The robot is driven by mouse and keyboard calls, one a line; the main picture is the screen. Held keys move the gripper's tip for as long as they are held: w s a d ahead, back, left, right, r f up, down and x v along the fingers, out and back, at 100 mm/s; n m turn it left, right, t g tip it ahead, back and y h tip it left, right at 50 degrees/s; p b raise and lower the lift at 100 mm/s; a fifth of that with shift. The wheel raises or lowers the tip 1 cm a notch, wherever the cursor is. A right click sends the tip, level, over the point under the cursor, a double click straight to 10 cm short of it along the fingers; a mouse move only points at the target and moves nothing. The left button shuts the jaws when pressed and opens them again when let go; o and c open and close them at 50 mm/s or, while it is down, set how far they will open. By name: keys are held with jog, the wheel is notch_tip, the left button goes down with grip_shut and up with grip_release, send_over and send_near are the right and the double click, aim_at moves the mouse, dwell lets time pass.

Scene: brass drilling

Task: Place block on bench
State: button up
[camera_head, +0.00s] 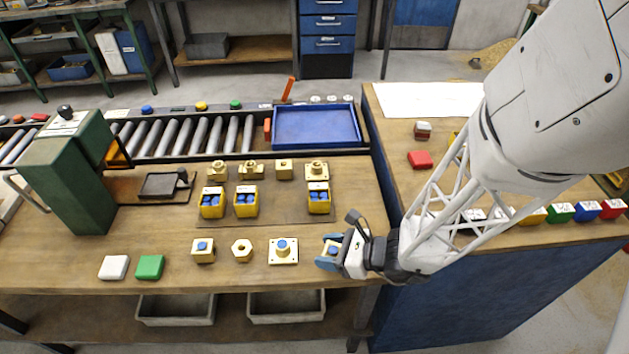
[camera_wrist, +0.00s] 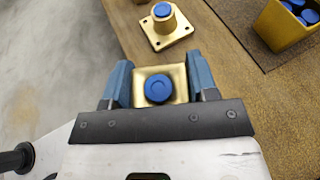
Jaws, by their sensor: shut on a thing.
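My gripper (camera_head: 332,250) is at the front right of the wooden bench (camera_head: 110,235). It is shut on a brass block (camera_wrist: 160,84) with a round blue top, and the block sits between the two blue-grey fingers in the wrist view. In the head view the held block (camera_head: 331,248) is partly hidden by the fingers. I cannot tell whether its underside touches the bench. To its left on the bench stand a brass flanged piece with a blue top (camera_head: 284,250), a brass hex nut (camera_head: 242,250) and another brass block with a blue top (camera_head: 203,249).
Behind are yellow bins (camera_head: 246,202) of blue pieces on a brown mat, with brass parts in a row. A white block (camera_head: 114,267) and a green block (camera_head: 150,267) lie front left. A blue tray (camera_head: 316,143) and a green machine (camera_head: 66,175) stand farther back.

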send_over(319, 249)
jog(key=shift+f, duration=0.3)
jog(key=shift+f, duration=1.75)
jog(key=o, duration=1.3)
jog(key=shift+f, duration=0.15)
jog(key=shift+r, duration=0.2)
jog(key=shift+v, duration=5.95)
